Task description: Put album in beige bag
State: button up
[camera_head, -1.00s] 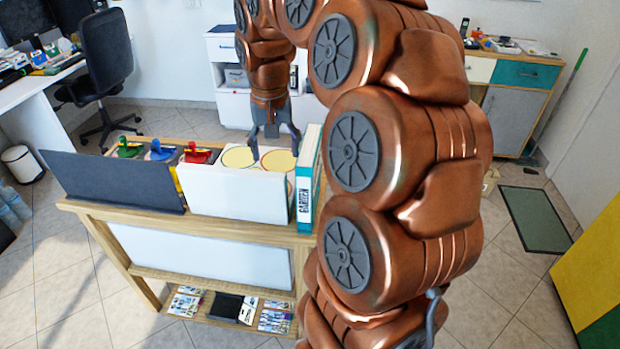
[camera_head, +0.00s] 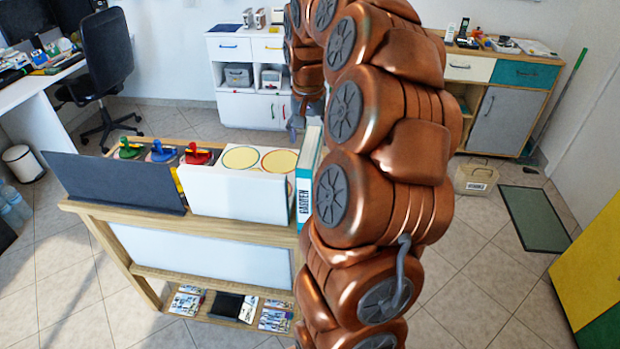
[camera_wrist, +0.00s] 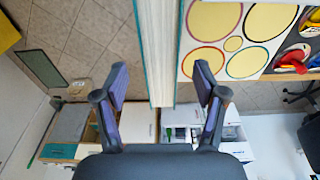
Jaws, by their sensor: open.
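The album (camera_head: 308,178), a thick white and teal book-like item with lettering on its spine, stands upright at the right end of the wooden shelf unit. In the wrist view the album (camera_wrist: 160,45) shows its pale page edge between my fingers. My gripper (camera_wrist: 162,80) is open and empty, with one finger on each side of the album's end and gaps visible. In the head view my gripper is mostly hidden behind the album and my arm. The beige bag (camera_head: 476,178) sits on the floor to the right, past my arm; it also shows in the wrist view (camera_wrist: 78,88).
A white box with yellow circles (camera_head: 238,195) stands left of the album, close beside it. Green, blue and red-handled items (camera_head: 197,155) sit farther left on the unit. A dark green mat (camera_head: 534,218) lies near the bag. Tiled floor is open around it.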

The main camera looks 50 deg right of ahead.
aim_at(309, 144)
jog(key=f, duration=0.2)
jog(key=f+p, duration=0.1)
jog(key=f, duration=0.1)
jog(key=shift+w+d, duration=0.15)
jog(key=shift+d, duration=0.05)
grip_shut()
dwell(0.4)
